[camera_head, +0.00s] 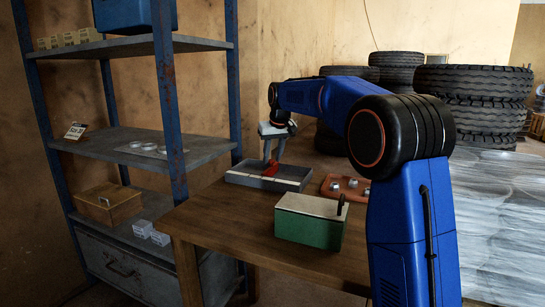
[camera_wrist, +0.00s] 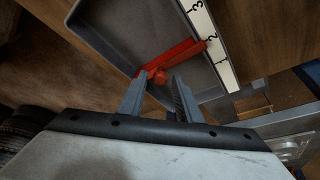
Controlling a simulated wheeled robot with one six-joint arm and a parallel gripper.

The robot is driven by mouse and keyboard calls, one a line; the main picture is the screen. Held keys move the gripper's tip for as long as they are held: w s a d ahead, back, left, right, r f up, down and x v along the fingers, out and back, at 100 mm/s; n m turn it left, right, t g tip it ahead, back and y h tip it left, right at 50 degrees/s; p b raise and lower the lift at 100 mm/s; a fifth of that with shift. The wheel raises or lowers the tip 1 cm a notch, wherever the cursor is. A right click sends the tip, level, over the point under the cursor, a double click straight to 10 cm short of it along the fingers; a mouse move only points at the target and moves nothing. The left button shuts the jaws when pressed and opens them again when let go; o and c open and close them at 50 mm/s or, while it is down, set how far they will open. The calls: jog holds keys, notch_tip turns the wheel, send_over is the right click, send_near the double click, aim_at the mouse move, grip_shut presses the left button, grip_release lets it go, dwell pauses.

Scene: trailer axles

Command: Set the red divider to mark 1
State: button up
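The grey tray (camera_head: 293,184) stands on the wooden table; it also shows in the wrist view (camera_wrist: 122,40). A white strip (camera_wrist: 211,38) with marks 1, 2 and 3 runs along one side. The red divider (camera_wrist: 182,54) lies across the tray, its strip end close to mark 2, on the side towards mark 1. It also shows in the head view (camera_head: 271,168). Its red knob (camera_wrist: 158,77) sits between my fingertips. My gripper (camera_wrist: 158,80) is open, with small gaps seen beside the knob. In the head view my gripper (camera_head: 270,157) points down over the tray.
A green box (camera_head: 310,229) with a pale lid and dark upright handle stands nearer on the table. A reddish tray (camera_head: 337,193) with metal parts lies right of the grey tray. A blue-posted shelf (camera_head: 170,110) stands left. Tyres (camera_head: 480,100) are stacked behind.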

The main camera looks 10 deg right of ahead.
grip_shut()
jog(key=shift+w+a, duration=0.75)
jog(key=shift+a, duration=0.3)
jog(key=shift+w+a, duration=0.75)
jog(key=shift+a, duration=0.25)
jog(key=shift+o, duration=1.5)
grip_release()
jog(key=shift+s+r, duration=0.1)
jog(key=shift+r, duration=0.05)
jog(key=v, duration=1.7)
jog(key=shift+d, duration=0.1)
